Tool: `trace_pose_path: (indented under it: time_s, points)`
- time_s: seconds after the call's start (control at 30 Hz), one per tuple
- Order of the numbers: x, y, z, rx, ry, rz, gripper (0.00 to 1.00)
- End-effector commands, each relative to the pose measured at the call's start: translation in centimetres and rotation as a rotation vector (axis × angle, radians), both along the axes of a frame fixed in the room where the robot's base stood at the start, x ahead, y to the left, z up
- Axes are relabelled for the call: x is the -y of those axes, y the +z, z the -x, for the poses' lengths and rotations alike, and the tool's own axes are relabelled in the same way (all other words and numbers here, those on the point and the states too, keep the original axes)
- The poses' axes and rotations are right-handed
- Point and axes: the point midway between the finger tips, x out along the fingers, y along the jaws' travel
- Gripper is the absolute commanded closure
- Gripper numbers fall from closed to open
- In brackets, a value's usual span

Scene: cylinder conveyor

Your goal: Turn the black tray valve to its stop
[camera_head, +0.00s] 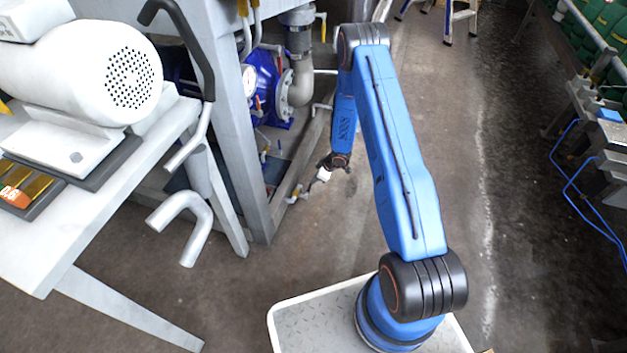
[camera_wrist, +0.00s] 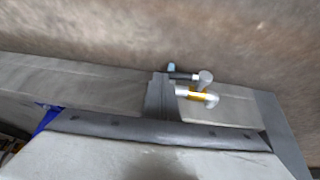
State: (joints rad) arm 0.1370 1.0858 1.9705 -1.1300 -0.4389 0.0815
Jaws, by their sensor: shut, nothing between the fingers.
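A small valve (camera_wrist: 203,96) shows in the wrist view, with a silver and yellow body beside the grey frame's edge. Its short dark handle (camera_wrist: 183,75) has a pale blue end and points left. In the head view a small brass-coloured valve (camera_head: 297,193) shows low by the grey frame; I cannot tell for sure that it is the same one. My gripper (camera_head: 324,174) hangs low at the end of the blue arm, right of and slightly above that valve in the picture. It is shut and empty, apart from the valve. The fingers do not show in the wrist view.
A grey steel frame (camera_head: 226,110) stands left of my gripper, with a blue pump (camera_head: 268,85) and pipes inside it. A white motor (camera_head: 90,75) sits on a bench at the left. A bent grey pipe (camera_head: 196,212) juts out below.

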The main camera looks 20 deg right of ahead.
Motion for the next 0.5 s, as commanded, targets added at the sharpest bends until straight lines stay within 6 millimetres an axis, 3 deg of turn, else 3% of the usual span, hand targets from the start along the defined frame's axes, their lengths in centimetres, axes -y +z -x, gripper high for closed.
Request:
trace_pose_path:
  time_s: [0.5]
  points:
    - [0.4,-1.8,-0.5,-0.002,-0.001,0.001,1.0]
